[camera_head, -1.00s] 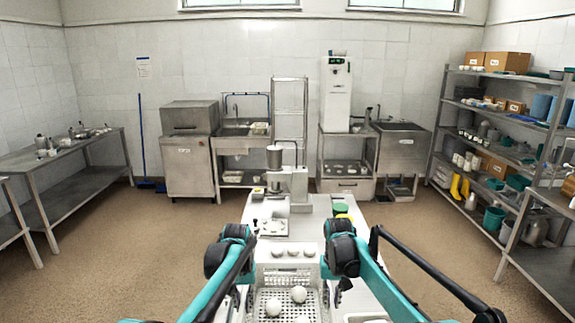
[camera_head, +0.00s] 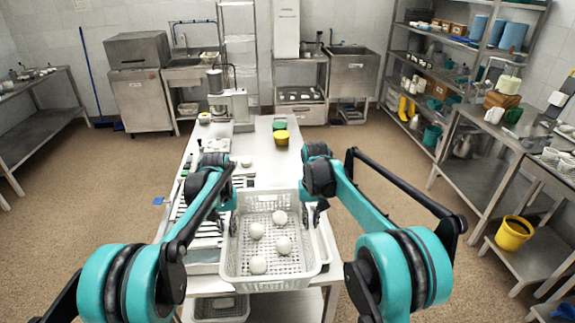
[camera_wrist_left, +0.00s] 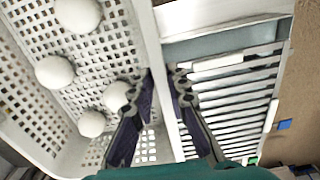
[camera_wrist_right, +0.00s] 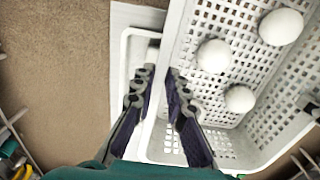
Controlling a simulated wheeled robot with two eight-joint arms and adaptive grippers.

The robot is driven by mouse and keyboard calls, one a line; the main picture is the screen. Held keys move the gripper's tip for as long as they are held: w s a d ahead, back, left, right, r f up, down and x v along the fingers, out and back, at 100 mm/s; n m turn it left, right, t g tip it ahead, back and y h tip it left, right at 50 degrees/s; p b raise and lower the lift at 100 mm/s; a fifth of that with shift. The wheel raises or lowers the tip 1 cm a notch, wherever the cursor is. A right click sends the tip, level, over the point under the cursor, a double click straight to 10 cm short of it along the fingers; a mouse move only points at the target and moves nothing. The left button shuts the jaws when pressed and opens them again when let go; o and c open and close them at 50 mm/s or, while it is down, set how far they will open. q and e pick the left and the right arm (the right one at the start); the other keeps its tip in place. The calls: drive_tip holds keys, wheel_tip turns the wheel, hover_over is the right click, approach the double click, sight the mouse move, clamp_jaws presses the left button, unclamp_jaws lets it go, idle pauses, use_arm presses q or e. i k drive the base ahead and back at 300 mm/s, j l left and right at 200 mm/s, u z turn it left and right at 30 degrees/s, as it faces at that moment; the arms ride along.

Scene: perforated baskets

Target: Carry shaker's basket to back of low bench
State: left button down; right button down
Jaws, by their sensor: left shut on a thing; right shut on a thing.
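A white perforated basket (camera_head: 310,262) with several white balls (camera_head: 258,264) in it is between my arms at the near end of the central table. My left gripper (camera_wrist_left: 158,88) is shut on its left rim, one finger inside and one outside. My right gripper (camera_wrist_right: 160,85) is shut on the opposite rim in the same way. In the head view the fingertips are small and dark at the basket's sides. I cannot make out a shaker in this basket. Steel benches stand at left (camera_head: 40,125) and right (camera_head: 490,180); which one is the low bench is unclear.
The central table (camera_head: 262,150) holds a mixer-like machine (camera_head: 228,105), green and yellow tubs (camera_head: 281,138) and a slatted rack (camera_wrist_left: 225,110). Another basket (camera_head: 220,308) sits below its near end. A yellow bucket (camera_head: 514,233) stands at right. Floor is open on both sides.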

sight(293, 180)
drive_tip(key=z, duration=0.5)
drive_tip(key=l+z, duration=0.1)
drive_tip(key=z, duration=1.35)
drive_tip(key=i+z, duration=0.1)
drive_tip(key=z, duration=0.35)
drive_tip(key=i+z, duration=0.1)
drive_tip(key=i, duration=1.05)
drive_tip(key=i+u, duration=0.45)
drive_tip(key=i, duration=0.2)
drive_tip(key=i+l+u, duration=0.2)
drive_tip(key=i+u, duration=0.25)
drive_tip(key=i, duration=0.15)
drive_tip(key=i+j+u, duration=0.15)
drive_tip(key=i+u, duration=0.55)
drive_tip(key=u, duration=0.2)
drive_tip(key=i+u, duration=0.7)
drive_tip(key=i, duration=0.9)
drive_tip(key=i+j+z, duration=0.1)
drive_tip(key=i+z, duration=0.2)
drive_tip(key=i, duration=0.95)
drive_tip(key=i+u, duration=0.2)
drive_tip(key=u, duration=0.25)
drive_tip(key=i+l+u, duration=0.1)
drive_tip(key=u, duration=0.35)
drive_tip(key=i, duration=0.1)
